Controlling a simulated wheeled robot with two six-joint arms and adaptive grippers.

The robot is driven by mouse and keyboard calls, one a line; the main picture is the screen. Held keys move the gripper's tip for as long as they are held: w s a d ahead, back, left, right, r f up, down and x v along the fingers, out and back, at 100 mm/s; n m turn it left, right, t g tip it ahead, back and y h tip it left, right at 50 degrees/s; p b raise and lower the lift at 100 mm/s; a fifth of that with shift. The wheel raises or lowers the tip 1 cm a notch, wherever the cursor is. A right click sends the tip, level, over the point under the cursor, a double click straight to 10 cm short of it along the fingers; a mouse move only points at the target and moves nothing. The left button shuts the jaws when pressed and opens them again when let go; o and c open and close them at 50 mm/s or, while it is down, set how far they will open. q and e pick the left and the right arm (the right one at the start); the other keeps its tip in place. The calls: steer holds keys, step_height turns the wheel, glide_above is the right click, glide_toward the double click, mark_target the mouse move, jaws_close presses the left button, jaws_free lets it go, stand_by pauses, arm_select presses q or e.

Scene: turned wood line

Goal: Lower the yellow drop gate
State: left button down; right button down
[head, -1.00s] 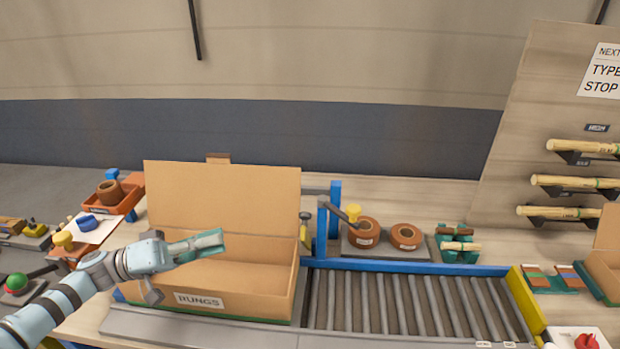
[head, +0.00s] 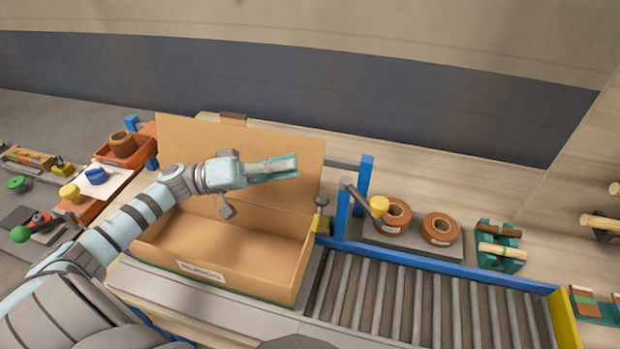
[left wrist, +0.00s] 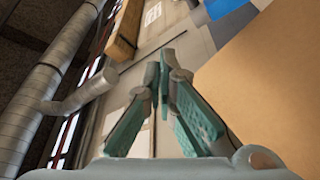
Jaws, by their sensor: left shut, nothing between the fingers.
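In the head view, a blue post frame (head: 366,185) stands at the left end of the roller conveyor. A grey lever with a yellow knob (head: 379,206) sticks out from it, raised and slanting down to the right. My left gripper (head: 294,168) is shut and empty, in front of the open box's raised flap, left of the frame and apart from the knob. In the left wrist view its fingertips (left wrist: 164,60) meet, with nothing between them. My right gripper is out of view.
An open cardboard box (head: 245,282) stands below my left arm. The roller conveyor (head: 425,305) runs right from it, with a yellow end piece (head: 562,318). Brown rings (head: 440,228) on a grey plate and a green rack (head: 501,262) stand behind the rollers.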

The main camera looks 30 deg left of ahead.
arm_select(q)
steer(key=p+x, duration=0.1)
steer(key=x, duration=0.5)
steer(key=shift+w+r, duration=0.15)
steer(key=s+f, duration=0.2)
steer(key=s, duration=0.1)
steer(key=shift+s+d+f, duration=0.15)
steer(key=shift+s+f, duration=0.1)
steer(key=shift+f, duration=0.15)
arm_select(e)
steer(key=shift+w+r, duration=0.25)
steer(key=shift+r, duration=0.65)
arm_select(q)
steer(key=shift+w, duration=0.1)
